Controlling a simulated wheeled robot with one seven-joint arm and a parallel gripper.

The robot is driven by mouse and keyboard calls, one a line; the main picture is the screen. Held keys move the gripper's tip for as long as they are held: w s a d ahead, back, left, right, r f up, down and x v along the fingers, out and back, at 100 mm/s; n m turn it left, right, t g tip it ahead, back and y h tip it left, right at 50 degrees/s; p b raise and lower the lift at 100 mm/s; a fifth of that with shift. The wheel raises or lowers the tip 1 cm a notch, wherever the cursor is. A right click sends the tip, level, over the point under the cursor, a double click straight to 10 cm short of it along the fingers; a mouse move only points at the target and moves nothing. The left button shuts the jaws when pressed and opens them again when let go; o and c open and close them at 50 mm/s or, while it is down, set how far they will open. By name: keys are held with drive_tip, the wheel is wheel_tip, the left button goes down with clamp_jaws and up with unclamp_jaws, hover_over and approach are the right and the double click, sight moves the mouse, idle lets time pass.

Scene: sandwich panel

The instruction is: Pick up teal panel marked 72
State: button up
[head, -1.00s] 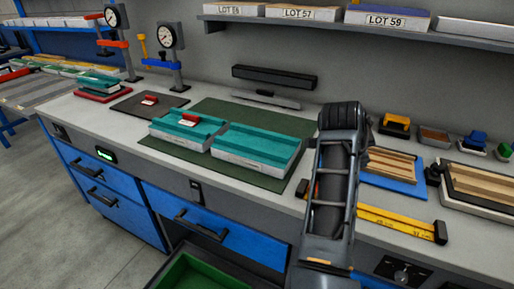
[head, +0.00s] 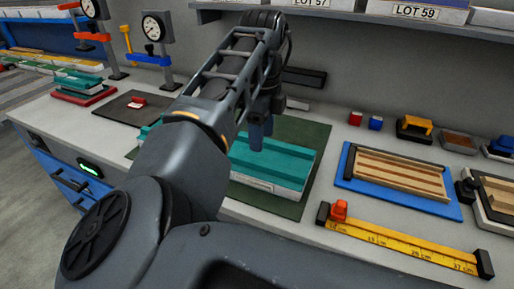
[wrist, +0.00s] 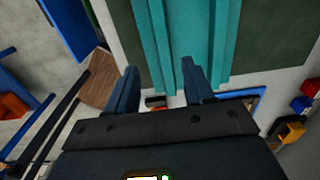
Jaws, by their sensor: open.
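A teal panel (head: 275,163) with a pale lower body lies on the green mat (head: 310,140); the small print on its front edge is unreadable. A second teal panel (head: 147,131) is mostly hidden behind my arm. A third teal piece (head: 78,81) lies on a red base at the far left. My gripper (head: 261,135) is open and empty, pointing down over the nearer panel; its exact height is unclear. In the wrist view, the ridged teal panel (wrist: 180,35) lies beyond and between the spread fingers of my gripper (wrist: 160,75).
Dial gauges (head: 153,30) stand at the back left. A blue tray (head: 400,197) with wooden strips, a yellow ruler (head: 400,240) and small red (head: 355,118) and blue (head: 375,123) blocks are to the right. A shelf (head: 350,15) with lot boxes overhangs the back.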

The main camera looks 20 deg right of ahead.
sight(259, 163)
drive_tip(key=shift+w+a+f, duration=0.15)
drive_tip(key=shift+w, duration=0.3)
drive_tip(key=shift+w+f, duration=0.1)
drive_tip(key=shift+f, duration=0.2)
drive_tip(key=shift+f+p, duration=0.75)
drive_tip(key=shift+f, duration=2.65)
clamp_jaws()
